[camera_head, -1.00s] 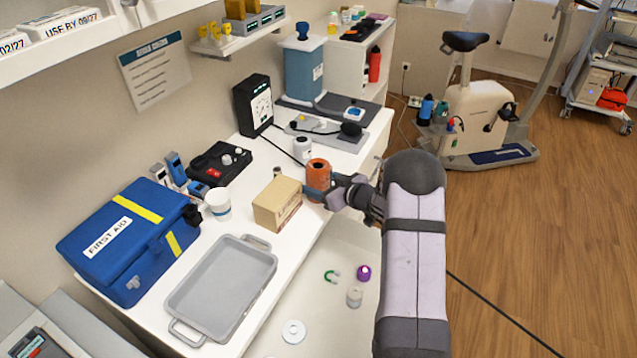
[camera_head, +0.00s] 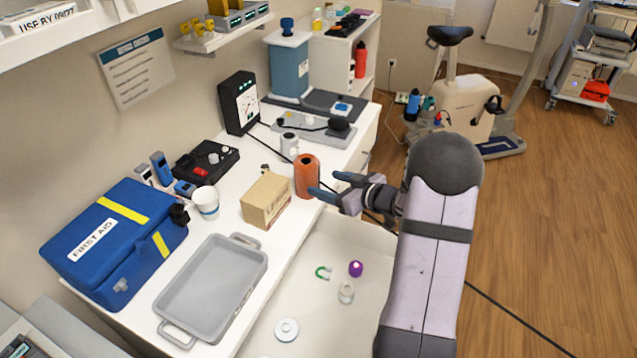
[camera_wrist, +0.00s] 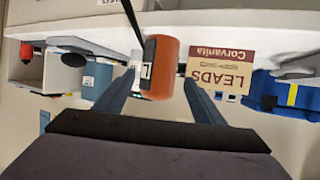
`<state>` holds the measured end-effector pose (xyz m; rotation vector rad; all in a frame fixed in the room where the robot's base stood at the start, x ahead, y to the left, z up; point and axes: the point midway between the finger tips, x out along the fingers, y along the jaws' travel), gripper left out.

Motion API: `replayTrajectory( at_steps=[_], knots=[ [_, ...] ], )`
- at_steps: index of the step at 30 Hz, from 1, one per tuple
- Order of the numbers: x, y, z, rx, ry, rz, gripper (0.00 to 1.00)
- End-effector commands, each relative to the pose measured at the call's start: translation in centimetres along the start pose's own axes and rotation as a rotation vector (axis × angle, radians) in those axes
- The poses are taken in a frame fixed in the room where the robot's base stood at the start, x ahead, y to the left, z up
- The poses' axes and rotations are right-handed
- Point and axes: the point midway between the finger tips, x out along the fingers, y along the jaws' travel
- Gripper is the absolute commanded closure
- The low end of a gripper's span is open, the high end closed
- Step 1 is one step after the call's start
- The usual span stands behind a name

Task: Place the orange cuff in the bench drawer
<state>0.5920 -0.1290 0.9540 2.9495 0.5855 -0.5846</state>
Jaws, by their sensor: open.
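The orange cuff (camera_head: 306,176) stands upright near the front edge of the white bench, beside a cardboard box. My gripper (camera_head: 326,184) is open, its fingers pointing left at the cuff from the aisle side. In the wrist view the cuff (camera_wrist: 162,66) shows between and beyond the two spread fingers; whether they touch it I cannot tell. The bench drawer (camera_head: 310,318) is pulled out below the bench front. It holds a green horseshoe-shaped piece (camera_head: 323,272), a purple item (camera_head: 355,268), a small pale cylinder (camera_head: 346,292) and a white disc (camera_head: 287,330).
The cardboard box (camera_head: 266,200) is close left of the cuff, with a white cup (camera_head: 205,202) further left. A grey tray (camera_head: 212,290) and blue first aid case (camera_head: 115,240) fill the near bench. A white cylinder (camera_head: 289,146) and black cable lie behind the cuff.

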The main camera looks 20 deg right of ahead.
Motion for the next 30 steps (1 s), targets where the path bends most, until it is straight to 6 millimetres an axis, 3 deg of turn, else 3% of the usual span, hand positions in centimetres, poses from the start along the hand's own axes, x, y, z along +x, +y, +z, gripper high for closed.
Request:
replayTrajectory(
  at_steps=[7,20,26,30],
  knots=[
    [-2.0,0.0,0.0,-0.001,0.0,0.0,0.37],
    [-2.0,0.2,-0.3,-0.01,-0.033,0.047,0.37],
    [-2.2,0.5,-0.1,-0.019,-0.176,0.215,0.37],
    [-4.1,-1.0,1.3,0.012,-0.353,0.347,0.37]
  ],
)
